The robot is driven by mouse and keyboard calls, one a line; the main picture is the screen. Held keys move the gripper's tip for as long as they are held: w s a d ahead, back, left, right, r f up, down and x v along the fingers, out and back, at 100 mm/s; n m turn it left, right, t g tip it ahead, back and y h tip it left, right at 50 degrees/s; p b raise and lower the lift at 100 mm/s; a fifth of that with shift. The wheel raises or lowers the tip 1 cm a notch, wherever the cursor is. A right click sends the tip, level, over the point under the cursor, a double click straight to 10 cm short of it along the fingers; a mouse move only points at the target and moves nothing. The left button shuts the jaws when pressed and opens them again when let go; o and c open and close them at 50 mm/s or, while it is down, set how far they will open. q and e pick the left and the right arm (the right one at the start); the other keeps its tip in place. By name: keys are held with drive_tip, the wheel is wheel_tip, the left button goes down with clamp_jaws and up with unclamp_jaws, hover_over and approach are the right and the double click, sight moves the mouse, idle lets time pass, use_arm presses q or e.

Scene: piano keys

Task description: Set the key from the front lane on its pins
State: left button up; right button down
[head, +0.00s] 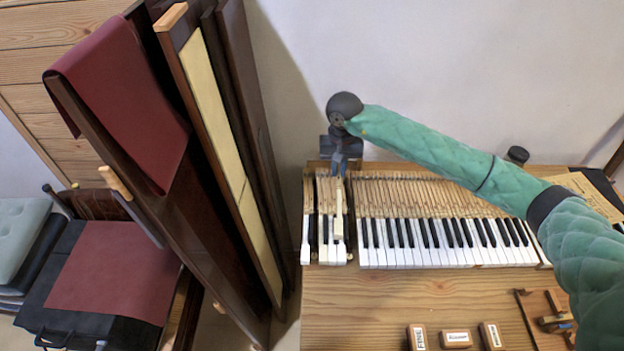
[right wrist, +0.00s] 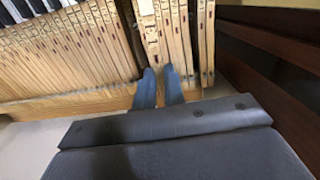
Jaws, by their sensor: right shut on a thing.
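My right gripper (head: 338,165) reaches in from the right and is shut on the back end of a long wooden key (head: 339,205). The key points toward the front, over the left part of the keyboard (head: 440,195), and looks slightly raised above its neighbours. In the right wrist view the blue fingertips (right wrist: 160,88) pinch the end of the key (right wrist: 152,35), with other key sticks close on both sides. The pins under the key are hidden, and I cannot tell whether it touches them. My left gripper is not in view.
Several labelled wooden blocks (head: 456,338) lie on the bench (head: 350,300) in front of the keys. A wooden tool tray (head: 548,318) is at the front right. Tall dark panels (head: 245,160) with a red cloth (head: 122,100) stand left. The bench just before the keys is clear.

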drive_tip(key=a+f, duration=0.1)
drive_tip(key=a, duration=0.1)
drive_tip(key=s+a+f, duration=0.1)
drive_tip(key=a+f, duration=0.1)
drive_tip(key=s+a+f, duration=0.1)
drive_tip(key=a, duration=0.1)
drive_tip(key=shift+a+f, duration=0.15)
drive_tip(key=shift+f, duration=0.25)
drive_tip(key=shift+b, duration=0.35)
drive_tip(key=shift+f, duration=0.3)
drive_tip(key=shift+f+b, duration=0.2)
drive_tip(key=shift+b, duration=0.3)
drive_tip(key=shift+f, duration=0.1)
drive_tip(key=shift+f+b, duration=0.2)
drive_tip(key=shift+b, duration=0.25)
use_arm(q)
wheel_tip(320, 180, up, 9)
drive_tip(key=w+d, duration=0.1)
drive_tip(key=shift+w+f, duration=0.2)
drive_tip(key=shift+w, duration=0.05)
